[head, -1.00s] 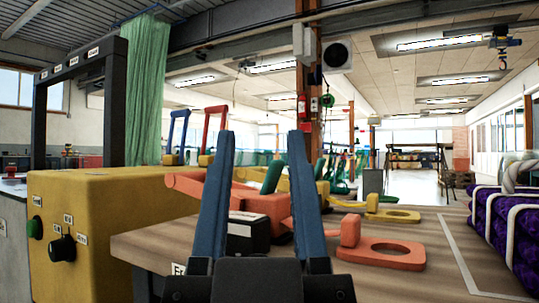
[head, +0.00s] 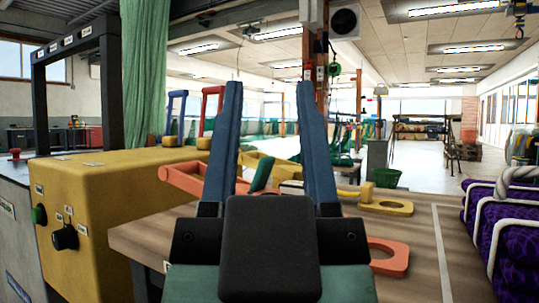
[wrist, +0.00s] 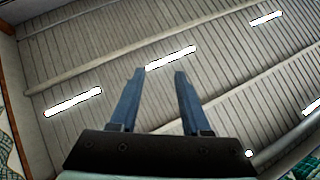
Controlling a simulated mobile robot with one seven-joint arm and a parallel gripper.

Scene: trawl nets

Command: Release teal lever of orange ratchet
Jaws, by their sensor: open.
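The orange ratchet lies on the wooden bench top; its long handle (head: 188,181) shows left of my gripper and its flat ring end (head: 390,257) shows to the right. Its middle is hidden behind my gripper. A teal lever (head: 262,175) stands tilted, seen between my fingers. My gripper (head: 269,84) is open and empty, with blue fingers pointing up, nearer to the camera than the ratchet. In the wrist view my open gripper (wrist: 160,73) faces only the ceiling; ratchet and lever are out of that view.
A yellow machine box (head: 100,215) with knobs and a dark frame stands at the left. A yellow ratchet (head: 385,203) lies farther back on the bench (head: 440,225). Purple netting bundles (head: 500,235) with white rope lie at the right. The bench between is mostly clear.

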